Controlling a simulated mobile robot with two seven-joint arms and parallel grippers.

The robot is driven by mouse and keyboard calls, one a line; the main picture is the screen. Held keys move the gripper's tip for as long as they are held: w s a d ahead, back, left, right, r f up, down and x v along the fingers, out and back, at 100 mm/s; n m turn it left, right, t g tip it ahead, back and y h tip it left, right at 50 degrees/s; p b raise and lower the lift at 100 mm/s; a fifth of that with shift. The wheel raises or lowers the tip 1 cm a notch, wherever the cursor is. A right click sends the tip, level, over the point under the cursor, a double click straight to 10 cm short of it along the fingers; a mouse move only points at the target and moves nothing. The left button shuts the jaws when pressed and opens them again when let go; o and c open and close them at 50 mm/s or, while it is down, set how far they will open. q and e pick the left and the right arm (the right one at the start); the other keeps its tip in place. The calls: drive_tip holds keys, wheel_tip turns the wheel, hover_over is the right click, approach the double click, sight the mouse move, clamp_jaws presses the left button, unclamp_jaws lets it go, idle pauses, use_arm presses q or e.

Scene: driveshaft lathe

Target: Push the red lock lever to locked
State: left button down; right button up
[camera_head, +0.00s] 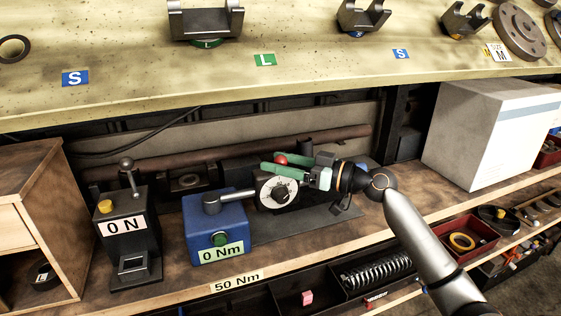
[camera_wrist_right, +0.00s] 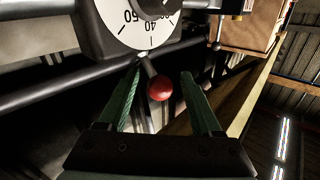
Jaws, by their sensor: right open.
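The red lock lever (camera_head: 281,160) is a red ball knob at the dial gauge (camera_head: 278,192), a white round scale on a dark body on the lower shelf. In the right wrist view the red ball (camera_wrist_right: 160,88) sits on a short grey stem by the dial's edge (camera_wrist_right: 150,28), near the 40 mark. My right gripper (camera_head: 275,163) reaches in from the right, with green fingers. It is open, and the ball lies between its fingers in the wrist view (camera_wrist_right: 161,72), with visible gaps on both sides. Whether the lever is locked cannot be told. My left gripper is not in view.
A blue box labelled 0 Nm (camera_head: 200,236) and a black press labelled 0 N (camera_head: 125,245) stand left of the gauge. A white box (camera_head: 490,130) stands right. The upper bench (camera_head: 250,85) overhangs behind. Wooden drawers (camera_head: 35,210) stand at far left.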

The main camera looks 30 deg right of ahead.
clamp_jaws()
idle(0.3)
drive_tip(key=shift+w+r+p, duration=0.1)
drive_tip(key=shift+r+p, duration=0.15)
drive_tip(key=shift+p, duration=0.35)
drive_tip(key=m+g+p, duration=0.1)
drive_tip(key=p, duration=0.1)
drive_tip(key=w+r+m+g+h+p, duration=0.1)
drive_tip(key=shift+d+p, duration=0.15)
drive_tip(key=shift+p, duration=0.25)
drive_tip(key=shift+w+f+m+g+p, duration=0.1)
drive_tip(key=shift+w+m+g+p, duration=0.15)
drive_tip(key=shift+m+g+p, duration=0.2)
drive_tip(key=shift+w+d+m+g+h, duration=0.15)
drive_tip(key=shift+w+m+g, duration=0.25)
drive_tip(key=shift+g, duration=0.3)
drive_tip(key=shift+w+d+m+g+h, duration=0.15)
drive_tip(key=shift+w+m+g, duration=0.1)
drive_tip(key=shift+m+g, duration=0.3)
drive_tip(key=shift+a+f, duration=0.1)
